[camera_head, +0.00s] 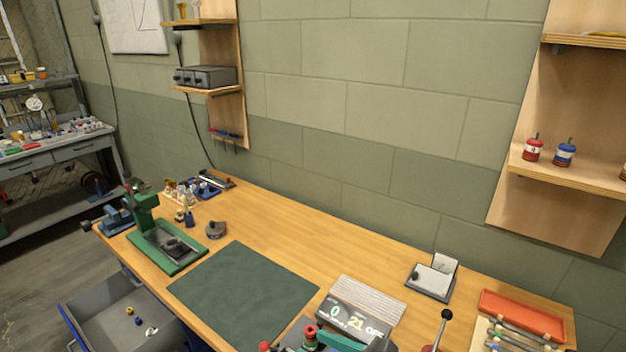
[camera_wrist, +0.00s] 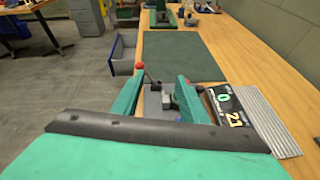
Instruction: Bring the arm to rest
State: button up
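My gripper (camera_wrist: 161,84) shows in the wrist view, with two teal fingers apart and nothing held between them. Its fingers point along the wooden workbench (camera_wrist: 160,62). A grey device (camera_wrist: 155,104) with a red-knobbed lever (camera_wrist: 140,67) shows beyond and between the fingers; I cannot tell the distance to it. In the head view, green and red parts (camera_head: 310,336) are cut off by the bottom edge, and I cannot tell whether any belong to my gripper.
A display (camera_head: 352,322) reading 0 and 21 OFF lies by a ribbed plate (camera_head: 368,298). A dark mat (camera_head: 243,292) is bare. A green press (camera_head: 165,246) stands left. A drawer (camera_head: 82,306) hangs open below the bench. A red tray (camera_head: 522,316) is at right.

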jog(key=s+a+r+m+t+y, duration=0.3)
jog(key=s+a+m+t+y, duration=0.1)
jog(key=s+a+m, duration=0.25)
jog(key=s+a+r+m+t+y, duration=0.35)
jog(key=s+a+m, duration=0.2)
jog(key=s, duration=0.25)
jog(key=s+d+f+m+h, duration=0.3)
jog(key=s+f+m+h, duration=0.2)
jog(key=m, duration=0.6)
jog(key=s+d+f+m+h, duration=0.3)
jog(key=s+f+m+h, duration=0.2)
jog(key=f+m+h, duration=0.2)
jog(key=s+d+f+m+g+h, duration=0.1)
jog(key=s+d+f+m+h, duration=0.3)
jog(key=f+m, duration=0.6)
jog(key=s+m+h, duration=0.1)
jog(key=m+h, duration=0.1)
jog(key=m, duration=0.2)
jog(key=shift+m, duration=0.3)
jog(key=shift+c, duration=1.1)
